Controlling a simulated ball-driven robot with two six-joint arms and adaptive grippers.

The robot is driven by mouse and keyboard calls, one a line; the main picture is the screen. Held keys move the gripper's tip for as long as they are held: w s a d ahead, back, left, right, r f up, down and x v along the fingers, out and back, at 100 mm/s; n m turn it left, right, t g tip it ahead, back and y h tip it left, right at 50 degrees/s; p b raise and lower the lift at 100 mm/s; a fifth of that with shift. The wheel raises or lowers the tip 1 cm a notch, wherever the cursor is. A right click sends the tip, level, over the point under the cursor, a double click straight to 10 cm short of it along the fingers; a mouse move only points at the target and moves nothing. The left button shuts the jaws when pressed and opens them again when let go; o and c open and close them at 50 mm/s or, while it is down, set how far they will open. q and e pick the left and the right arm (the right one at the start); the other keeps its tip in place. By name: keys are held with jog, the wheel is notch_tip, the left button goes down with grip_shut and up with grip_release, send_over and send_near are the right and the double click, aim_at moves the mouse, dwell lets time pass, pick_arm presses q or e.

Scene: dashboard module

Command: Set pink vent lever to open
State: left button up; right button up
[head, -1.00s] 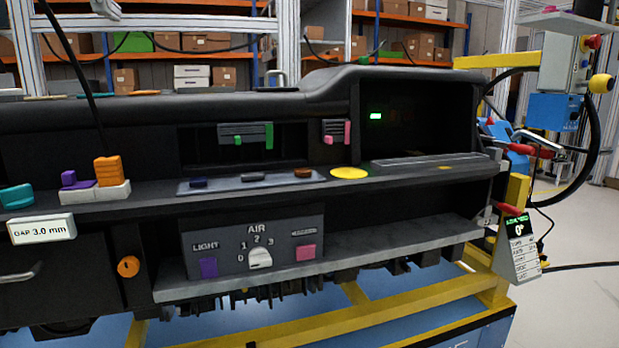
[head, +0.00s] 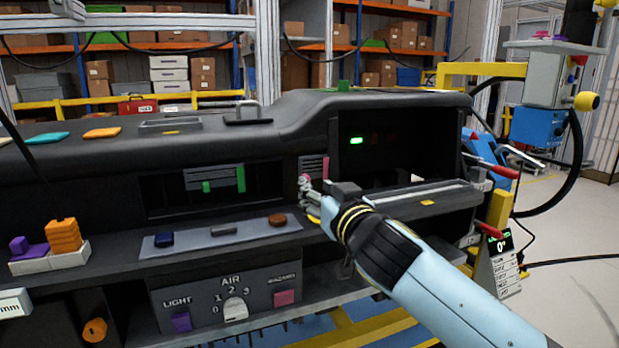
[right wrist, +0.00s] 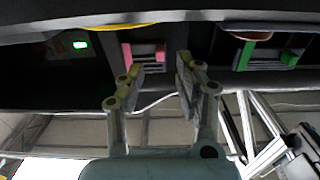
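The pink vent (head: 314,165) is a small slatted grey vent in the dashboard front, with a tall pink piece (head: 326,167) at its right edge. A smaller pink part low at its left is partly hidden behind my right gripper. In the right wrist view the pink lever (right wrist: 146,56) shows ahead, between and beyond the fingers, with no visible contact. My right gripper (head: 307,190) is in front of the vent's lower part; in the right wrist view (right wrist: 160,82) its fingers are apart and empty. My left gripper is out of view.
A green vent (head: 213,178) sits to the left in the head view. A shelf with a button strip (head: 220,233) juts out below. A yellow disc (head: 313,219) is mostly hidden by my right gripper. A dark recess with a green light (head: 357,141) opens to the right.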

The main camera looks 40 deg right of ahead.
jog(key=x, duration=0.4)
jog(key=shift+w, duration=0.1)
grip_shut()
dwell(0.3)
